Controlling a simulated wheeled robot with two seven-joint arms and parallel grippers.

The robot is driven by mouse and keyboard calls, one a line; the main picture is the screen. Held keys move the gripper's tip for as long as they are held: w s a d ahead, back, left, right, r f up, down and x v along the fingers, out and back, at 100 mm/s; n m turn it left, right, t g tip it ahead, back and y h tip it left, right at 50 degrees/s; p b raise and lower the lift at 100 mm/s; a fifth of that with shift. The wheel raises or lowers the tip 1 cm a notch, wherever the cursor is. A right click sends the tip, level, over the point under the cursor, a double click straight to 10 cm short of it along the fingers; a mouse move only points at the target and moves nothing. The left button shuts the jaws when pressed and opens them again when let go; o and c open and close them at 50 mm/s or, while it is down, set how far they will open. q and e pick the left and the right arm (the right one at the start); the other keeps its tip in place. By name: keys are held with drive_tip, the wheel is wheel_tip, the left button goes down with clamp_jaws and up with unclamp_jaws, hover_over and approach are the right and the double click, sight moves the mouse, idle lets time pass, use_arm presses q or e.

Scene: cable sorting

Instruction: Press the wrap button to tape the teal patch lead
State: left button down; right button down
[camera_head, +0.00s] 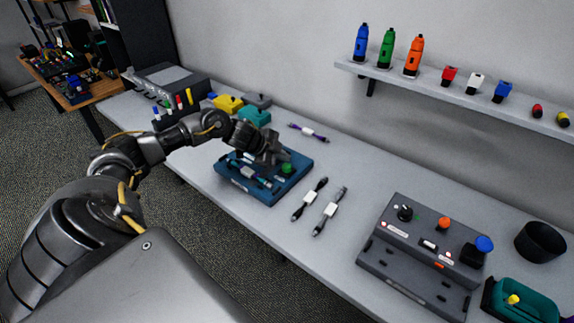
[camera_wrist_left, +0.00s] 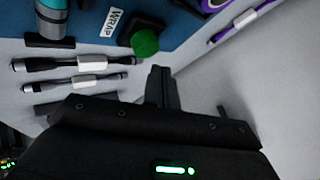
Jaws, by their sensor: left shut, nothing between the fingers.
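The blue wrap fixture (camera_head: 290,188) sits on the bench, with a green button (camera_head: 287,168) at its right side. The wrist view shows the button (camera_wrist_left: 145,42) beside a white label (camera_wrist_left: 112,22) reading WRAP. A lead (camera_head: 248,173) with a white tag lies across the fixture, partly hidden by my arm; a teal end (camera_wrist_left: 54,18) shows in the wrist view. My left gripper (camera_head: 274,157) is shut and empty, just above the fixture next to the button. Its fingers (camera_wrist_left: 160,80) appear beside the button; I cannot tell whether they touch it. My right gripper is out of view.
Two dark leads with white tags (camera_head: 310,198) (camera_head: 331,210) lie right of the fixture, and a purple lead (camera_head: 308,132) lies behind it. A grey control box (camera_head: 395,262) stands farther right. Yellow and teal blocks (camera_head: 254,116) stand behind my arm.

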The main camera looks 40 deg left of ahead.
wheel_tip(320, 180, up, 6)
drive_tip(key=p, duration=0.5)
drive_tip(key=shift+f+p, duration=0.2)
drive_tip(key=shift+p, duration=0.15)
idle(0.4)
